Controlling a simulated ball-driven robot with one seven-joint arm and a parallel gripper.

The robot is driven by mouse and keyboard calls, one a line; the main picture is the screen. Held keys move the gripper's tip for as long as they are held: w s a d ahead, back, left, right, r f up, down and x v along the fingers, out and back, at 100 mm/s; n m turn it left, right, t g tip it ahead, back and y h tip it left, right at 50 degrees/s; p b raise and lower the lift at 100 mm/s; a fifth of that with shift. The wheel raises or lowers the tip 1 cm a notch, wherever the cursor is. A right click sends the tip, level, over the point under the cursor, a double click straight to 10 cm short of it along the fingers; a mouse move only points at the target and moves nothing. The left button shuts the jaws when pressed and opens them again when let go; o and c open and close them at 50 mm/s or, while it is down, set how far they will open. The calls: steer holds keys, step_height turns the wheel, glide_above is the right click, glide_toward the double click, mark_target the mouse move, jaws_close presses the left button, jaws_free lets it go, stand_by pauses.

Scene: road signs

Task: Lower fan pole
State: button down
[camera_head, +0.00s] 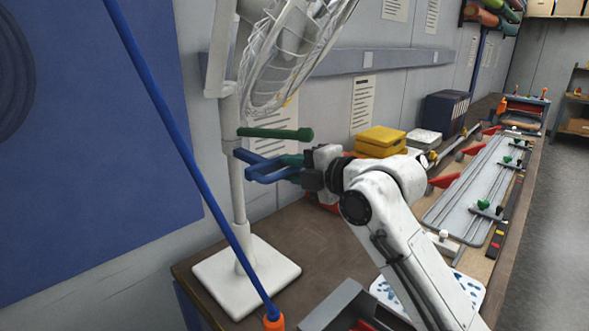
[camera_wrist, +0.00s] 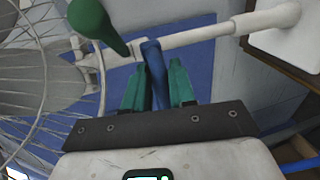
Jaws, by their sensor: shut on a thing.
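The white fan pole (camera_head: 232,170) rises from a square white base (camera_head: 255,285) on the bench at left in the head view. The caged fan head (camera_head: 280,50) is at its top. A green lever (camera_head: 275,133) sticks out from the pole, with a blue lever (camera_head: 246,156) just below it. My gripper (camera_head: 270,166) is at the blue lever, beside the pole. In the wrist view its teal fingers (camera_wrist: 157,75) are shut around the blue lever (camera_wrist: 151,52), and the pole (camera_wrist: 190,36) passes just beyond. The green lever (camera_wrist: 95,22) is above left, clear of the fingers.
A long blue rod (camera_head: 165,115) slants in front of the pole. A grey bin (camera_head: 345,305) is at the near bench edge. Yellow boxes (camera_head: 381,138) and a grey rail board (camera_head: 470,185) lie farther along the bench. The wall is close behind the fan.

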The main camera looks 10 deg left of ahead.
steer(key=shift+f, duration=0.3)
step_height(320, 180, down, 18)
steer(key=b, duration=1.5)
steer(key=shift+d+r, duration=0.1)
steer(key=shift+r, duration=0.05)
steer(key=c, duration=1.1)
jaws_free()
steer(key=shift+r, duration=0.1)
steer(key=shift+c, duration=0.2)
steer(key=b+v, duration=0.1)
steer(key=v, duration=0.9)
steer(key=shift+s+d, duration=0.2)
steer(key=shift+d, duration=0.15)
